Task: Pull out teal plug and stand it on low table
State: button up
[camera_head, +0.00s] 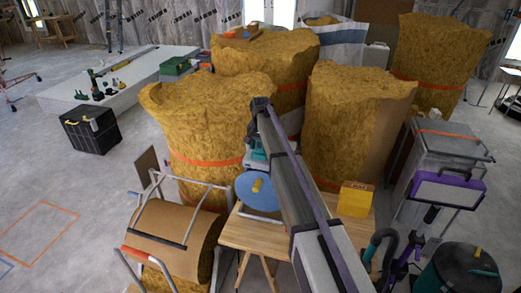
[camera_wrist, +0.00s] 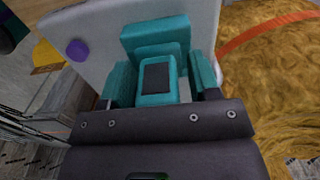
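In the wrist view a teal block with a dark patch (camera_wrist: 155,78), which looks like the teal plug, stands out against a white panel (camera_wrist: 78,22). The teal fingers of my gripper (camera_wrist: 163,80) lie on either side of it, close to its flanks. Whether they press on it I cannot tell. In the head view my gripper (camera_head: 257,152) is a small teal patch at the arm's end, above a blue disc, and the plug cannot be picked out there. A low wooden table (camera_head: 240,235) stands below, partly covered by my arm.
A blue disc with a yellow knob (camera_head: 253,193) and a yellow box (camera_head: 356,199) are by the low table. Tall straw-coloured rolls (camera_head: 205,120) crowd behind. A metal-framed roll (camera_head: 170,245) stands left, a grey bin (camera_head: 440,150) right. A purple knob (camera_wrist: 77,50) sits on the panel.

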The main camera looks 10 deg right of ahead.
jog(key=c, duration=0.9)
jog(key=shift+r+p, duration=3.05)
